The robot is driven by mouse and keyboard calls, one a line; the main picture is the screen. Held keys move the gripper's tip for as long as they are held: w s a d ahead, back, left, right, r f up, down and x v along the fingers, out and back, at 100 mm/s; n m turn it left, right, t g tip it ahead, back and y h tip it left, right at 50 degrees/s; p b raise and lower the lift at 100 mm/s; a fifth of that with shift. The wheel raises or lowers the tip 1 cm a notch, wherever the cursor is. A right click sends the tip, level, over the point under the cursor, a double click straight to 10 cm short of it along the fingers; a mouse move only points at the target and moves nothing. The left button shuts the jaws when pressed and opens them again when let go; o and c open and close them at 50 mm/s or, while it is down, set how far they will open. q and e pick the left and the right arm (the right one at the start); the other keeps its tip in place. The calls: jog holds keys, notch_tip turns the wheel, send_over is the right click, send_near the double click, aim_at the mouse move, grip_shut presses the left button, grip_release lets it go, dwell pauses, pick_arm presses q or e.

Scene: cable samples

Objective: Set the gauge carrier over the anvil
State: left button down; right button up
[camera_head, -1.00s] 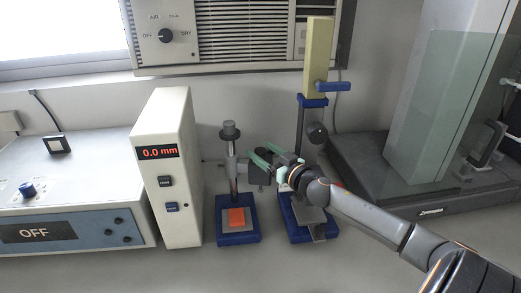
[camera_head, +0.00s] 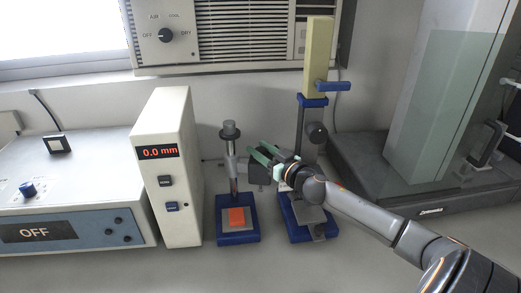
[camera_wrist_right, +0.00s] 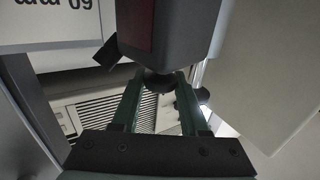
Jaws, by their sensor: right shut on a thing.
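The gauge carrier (camera_head: 258,173) is a dark block on the right side of a metal post (camera_head: 233,175), which rises from a blue stand base (camera_head: 238,239). An orange square (camera_head: 236,217) lies on the pale anvil plate (camera_head: 225,226) in front of the post; the carrier points away to its right. My right gripper (camera_head: 259,152) reaches in from the right, its green fingers at the carrier. In the right wrist view the carrier's dark body (camera_wrist_right: 170,35) fills the top, and a dark round part (camera_wrist_right: 159,82) sits between the fingers. My left gripper is not in view.
A white readout box (camera_head: 169,220) showing 0.0 mm stands left of the stand. A second blue stand (camera_head: 295,228) with a tall yellow-topped column (camera_head: 319,60) is close on the right, under my arm. The front bench (camera_head: 190,273) is clear.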

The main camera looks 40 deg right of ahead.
grip_shut()
dwell(0.8)
